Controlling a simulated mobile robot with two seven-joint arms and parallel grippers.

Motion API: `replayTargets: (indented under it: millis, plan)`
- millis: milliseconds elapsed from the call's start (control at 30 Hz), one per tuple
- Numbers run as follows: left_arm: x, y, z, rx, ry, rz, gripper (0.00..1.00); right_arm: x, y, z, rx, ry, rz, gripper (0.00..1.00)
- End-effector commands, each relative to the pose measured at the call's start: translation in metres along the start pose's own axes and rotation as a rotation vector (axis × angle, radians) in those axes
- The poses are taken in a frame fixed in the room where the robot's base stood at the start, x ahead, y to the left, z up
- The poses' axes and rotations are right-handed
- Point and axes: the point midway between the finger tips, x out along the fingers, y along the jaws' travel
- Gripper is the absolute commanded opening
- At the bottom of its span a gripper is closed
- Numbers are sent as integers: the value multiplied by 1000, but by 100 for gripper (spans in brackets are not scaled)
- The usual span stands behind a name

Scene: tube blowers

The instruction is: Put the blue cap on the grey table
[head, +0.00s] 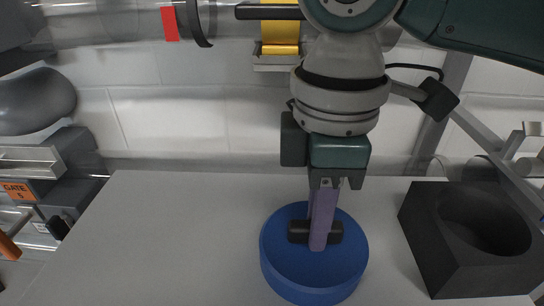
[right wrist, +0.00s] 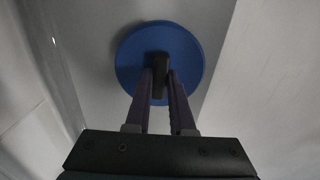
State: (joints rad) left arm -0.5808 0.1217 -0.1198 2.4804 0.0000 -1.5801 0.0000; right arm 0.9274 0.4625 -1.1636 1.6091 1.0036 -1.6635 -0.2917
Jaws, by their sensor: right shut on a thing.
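The blue cap (head: 285,268) is a round disc with a black bar handle (head: 298,231) on top. It is at the front middle of the grey table (head: 185,235), and I cannot tell if its underside touches the surface. My right gripper (head: 320,235) points down from above and is shut on the cap's black handle. In the right wrist view the blue cap (right wrist: 192,52) shows beyond the fingers, with the right gripper (right wrist: 161,82) closed around the handle. My left gripper is not in view.
A black block with a round hollow (head: 440,245) stands on the table at the right. A clear tube (head: 120,25) with a red mark runs along the wall above. Grey equipment with an orange gate sign (head: 18,191) is at the left. The table's left part is clear.

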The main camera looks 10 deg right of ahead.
Motion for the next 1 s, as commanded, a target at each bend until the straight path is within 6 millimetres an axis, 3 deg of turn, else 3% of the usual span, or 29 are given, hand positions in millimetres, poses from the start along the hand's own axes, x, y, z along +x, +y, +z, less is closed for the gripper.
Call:
replayTargets:
  millis: [233,267,533,833,1000]
  plan:
    - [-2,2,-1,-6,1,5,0,1,0,0,0,1,-1,0]
    - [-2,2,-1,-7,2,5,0,1,0,0,0,1,0,23]
    - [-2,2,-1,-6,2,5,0,1,0,0,0,1,0,52]
    - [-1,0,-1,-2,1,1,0,-3,0,0,0,0,2,52]
    - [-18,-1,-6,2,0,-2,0,-35,1,0,1,2,2,52]
